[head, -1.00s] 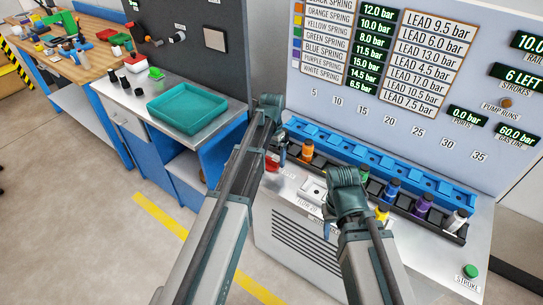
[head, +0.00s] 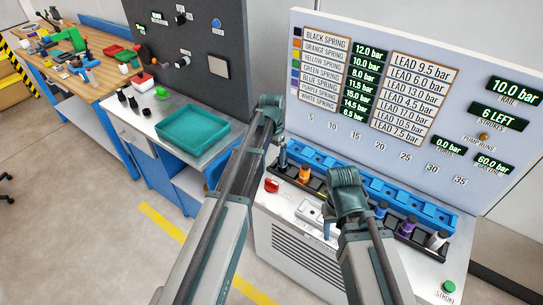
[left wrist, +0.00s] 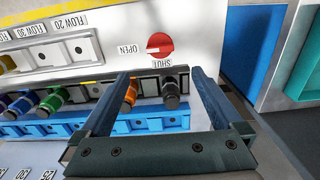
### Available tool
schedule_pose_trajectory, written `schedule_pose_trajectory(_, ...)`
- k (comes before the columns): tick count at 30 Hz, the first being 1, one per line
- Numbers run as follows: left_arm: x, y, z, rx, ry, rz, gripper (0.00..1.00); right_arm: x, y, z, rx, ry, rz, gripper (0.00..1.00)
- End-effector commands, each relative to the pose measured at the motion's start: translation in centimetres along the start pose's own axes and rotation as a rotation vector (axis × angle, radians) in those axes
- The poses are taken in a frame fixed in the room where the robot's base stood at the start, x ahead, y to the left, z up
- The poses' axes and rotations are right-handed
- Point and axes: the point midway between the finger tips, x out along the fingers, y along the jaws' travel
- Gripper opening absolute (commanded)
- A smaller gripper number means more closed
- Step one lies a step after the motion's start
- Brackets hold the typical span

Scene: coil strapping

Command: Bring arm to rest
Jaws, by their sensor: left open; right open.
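In the head view my left arm reaches up to its gripper (head: 270,108) at the left end of the bench. Its fingers show in the left wrist view (left wrist: 160,78), wide apart with nothing between their tips, above the rack end with the black cartridge (left wrist: 171,93) and orange cartridge (left wrist: 131,92). My right gripper (head: 338,205) hangs in front of the rack's middle; its fingers are mostly hidden by the wrist. Blue (head: 381,210), purple (head: 407,227) and white (head: 437,240) cartridges stand to its right.
A blue slotted block (head: 420,208) runs behind the dark rack. A red knob (head: 271,185) is on the bench front, a green stroke button (head: 448,287) at the right corner. An upright display panel (head: 330,105) stands behind. A teal tray (head: 193,130) sits on the left cabinet.

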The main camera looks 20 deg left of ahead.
Motion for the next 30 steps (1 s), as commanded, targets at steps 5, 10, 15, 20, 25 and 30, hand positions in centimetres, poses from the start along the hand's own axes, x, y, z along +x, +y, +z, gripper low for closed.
schedule_pose_trajectory(5,-0.2,0.0,0.0,0.0,0.0,0.0,1.0,-0.2,0.0,0.0,0.0,0.0,0.0,0.5)
schedule_pose_trajectory(10,-0.2,0.0,0.0,0.0,0.0,0.0,1.0,-0.2,0.0,0.0,0.0,0.0,0.0,0.5)
schedule_pose_trajectory(15,-0.1,0.1,0.0,0.0,0.0,0.0,1.0,-0.1,0.0,0.0,0.0,0.0,0.0,0.5)
schedule_pose_trajectory(20,0.5,3.9,2.3,0.003,-0.01,-0.007,1.0,0.5,-0.1,0.0,0.0,0.0,0.0,0.5)
schedule_pose_trajectory(25,1.8,12.2,8.5,-0.003,-0.035,-0.036,1.0,1.8,-0.2,-0.1,0.001,0.0,0.0,0.5)
schedule_pose_trajectory(30,2.7,18.0,14.5,-0.016,-0.052,-0.069,1.0,2.7,-0.3,-0.2,0.001,0.0,0.0,0.5)
